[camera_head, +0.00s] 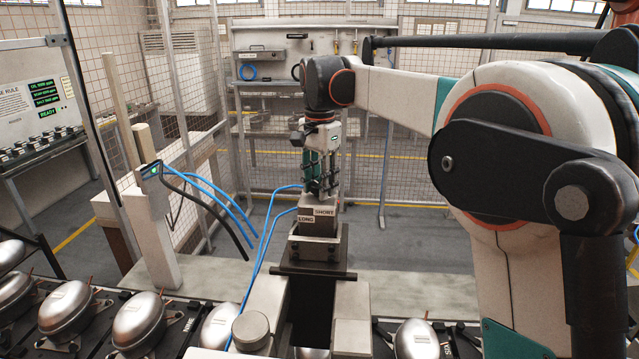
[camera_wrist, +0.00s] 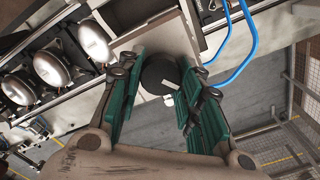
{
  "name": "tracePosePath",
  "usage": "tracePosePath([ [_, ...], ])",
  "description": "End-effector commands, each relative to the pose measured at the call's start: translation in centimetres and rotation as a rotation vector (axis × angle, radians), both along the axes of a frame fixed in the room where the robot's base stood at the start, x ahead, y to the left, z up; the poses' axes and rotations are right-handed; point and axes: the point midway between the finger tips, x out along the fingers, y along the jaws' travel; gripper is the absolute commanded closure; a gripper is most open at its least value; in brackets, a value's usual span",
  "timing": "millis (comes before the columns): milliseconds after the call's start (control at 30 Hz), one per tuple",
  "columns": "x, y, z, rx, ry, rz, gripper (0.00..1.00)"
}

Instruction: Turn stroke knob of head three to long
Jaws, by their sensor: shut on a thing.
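The stroke knob (camera_wrist: 157,72) is a dark round disc with a white mark in the wrist view. It lies between the teal finger pads of my gripper (camera_wrist: 161,68), which is shut on it. In the head view my gripper (camera_head: 320,193) points down onto the top of a grey head block (camera_head: 318,226). The block carries a LONG label (camera_head: 306,219) at left and a SHORT label (camera_head: 325,212) at right. The knob is hidden behind the fingers in the head view. I cannot read a head number, and I cannot tell which label the mark faces.
Silver compressors (camera_head: 145,318) stand in a row along the front, with another at right (camera_head: 417,340). Blue hoses (camera_head: 267,250) run beside the head block. A pale post (camera_head: 152,225) stands to the left. Mesh fencing (camera_head: 400,140) closes off the back.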

Motion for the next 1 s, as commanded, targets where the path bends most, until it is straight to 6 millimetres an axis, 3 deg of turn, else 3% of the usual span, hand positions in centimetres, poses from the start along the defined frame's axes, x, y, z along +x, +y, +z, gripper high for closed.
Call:
tracePosePath([
  [433,0.03,-0.01,0.10,0.000,-0.001,-0.009,0.91],
  [467,0.03,-0.01,0.10,0.000,-0.001,-0.009,0.62],
  [533,0.03,-0.01,0.08,0.000,-0.001,-0.009,0.46],
  [867,0.00,0.00,0.07,0.000,0.000,-0.009,0.46],
  [1000,0.01,0.00,0.91,0.000,0.000,-0.008,0.46],
])
